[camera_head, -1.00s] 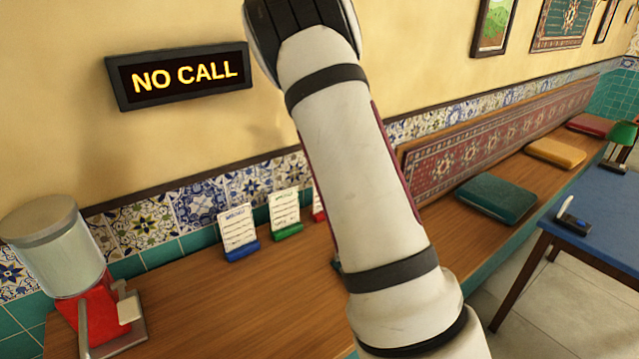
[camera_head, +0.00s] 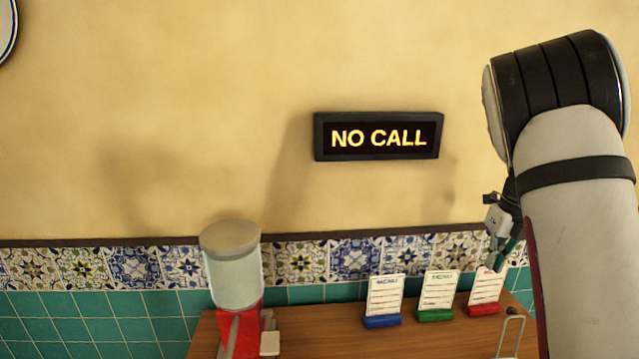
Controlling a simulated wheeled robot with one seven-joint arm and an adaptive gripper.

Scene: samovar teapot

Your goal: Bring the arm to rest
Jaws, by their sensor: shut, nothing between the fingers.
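My white arm with black joint bands rises along the right side of the head view, bent at a dark joint near the top right. My gripper (camera_head: 494,262) shows partly at the arm's left edge, small and pointing down. It is shut, with nothing seen in it. It appears in front of the wall tiles, above the counter (camera_head: 420,342) and near the menu cards in the picture. Part of it is hidden by my arm, and its exact distance from the cards cannot be told.
A lit "NO CALL" sign (camera_head: 378,137) hangs on the wall. A red-based dispenser (camera_head: 234,275) stands on the counter. Menu cards in blue (camera_head: 384,300), green (camera_head: 437,296) and red (camera_head: 485,292) holders stand right of it. A wire object (camera_head: 511,330) is near my arm. A clock (camera_head: 6,30) is cut off at left.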

